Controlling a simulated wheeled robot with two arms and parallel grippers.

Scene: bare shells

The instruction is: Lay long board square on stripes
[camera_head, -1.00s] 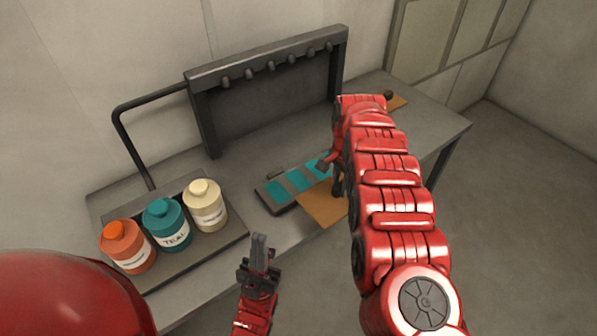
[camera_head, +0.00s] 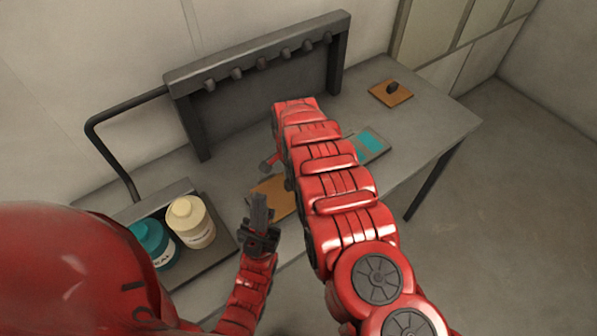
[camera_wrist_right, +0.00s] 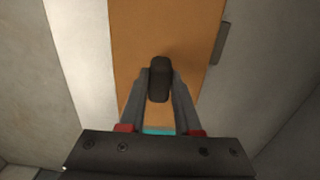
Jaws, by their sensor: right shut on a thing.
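The long orange-brown board (camera_head: 268,197) shows in the head view left of my right arm, which hides its other end. In the right wrist view the board (camera_wrist_right: 190,25) fills the middle, and my right gripper (camera_wrist_right: 160,82) is shut on its dark handle (camera_wrist_right: 160,68). The grey panel with teal stripes (camera_head: 371,144) shows its right end beyond my arm. A sliver of teal (camera_wrist_right: 160,131) shows between the fingers below the handle. Whether the board touches the panel cannot be told. My left gripper (camera_head: 259,212) is empty near the bench's front edge; its finger gap is unclear.
A tray at the left holds a teal bottle (camera_head: 151,243) and a cream bottle (camera_head: 190,222). A dark rack with pegs (camera_head: 265,70) stands at the back. A small board with a knob (camera_head: 390,95) lies at the back right. The bench's right end is otherwise clear.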

